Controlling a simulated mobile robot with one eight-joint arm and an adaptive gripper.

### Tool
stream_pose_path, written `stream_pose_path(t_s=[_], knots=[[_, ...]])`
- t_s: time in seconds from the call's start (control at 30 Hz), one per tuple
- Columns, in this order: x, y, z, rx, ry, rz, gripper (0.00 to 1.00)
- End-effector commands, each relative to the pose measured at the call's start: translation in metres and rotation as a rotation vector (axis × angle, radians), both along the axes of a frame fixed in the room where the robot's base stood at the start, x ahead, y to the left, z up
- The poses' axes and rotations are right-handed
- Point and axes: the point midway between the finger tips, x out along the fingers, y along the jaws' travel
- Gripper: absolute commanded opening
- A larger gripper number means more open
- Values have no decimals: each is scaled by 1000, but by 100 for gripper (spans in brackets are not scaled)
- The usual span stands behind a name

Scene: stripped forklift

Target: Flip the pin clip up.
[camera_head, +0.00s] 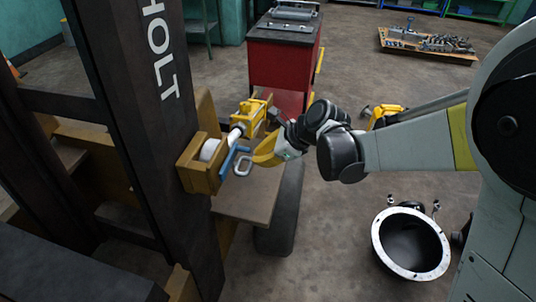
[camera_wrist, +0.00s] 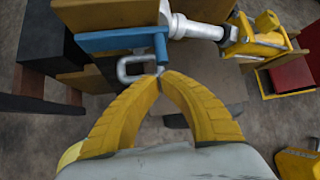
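The pin clip (camera_head: 243,166) is a pale grey wire loop at the blue pin (camera_head: 229,158), beside the dark forklift mast. In the wrist view the clip (camera_wrist: 126,70) lies below the blue pin (camera_wrist: 115,40), its right end at my fingertips. My gripper (camera_head: 258,158) has yellow curved fingers. In the wrist view the fingertips of my gripper (camera_wrist: 160,76) nearly meet at the clip's end, which appears to sit between them. The tips partly hide the contact.
A white cylinder rod (camera_wrist: 195,27) and yellow bracket (camera_wrist: 255,38) are close by the pin. The mast (camera_head: 135,90) stands at left, with a red cabinet (camera_head: 280,65) behind. A black round bowl-like part (camera_head: 410,245) lies on the floor at right.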

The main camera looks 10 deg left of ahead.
Motion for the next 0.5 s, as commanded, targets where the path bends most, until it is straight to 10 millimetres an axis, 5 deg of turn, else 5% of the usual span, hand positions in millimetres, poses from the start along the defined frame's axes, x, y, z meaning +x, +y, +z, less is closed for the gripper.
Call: stream_pose_path(t_s=[0.5], knots=[[3, 8, -9, 0, -1, -1, 0]])
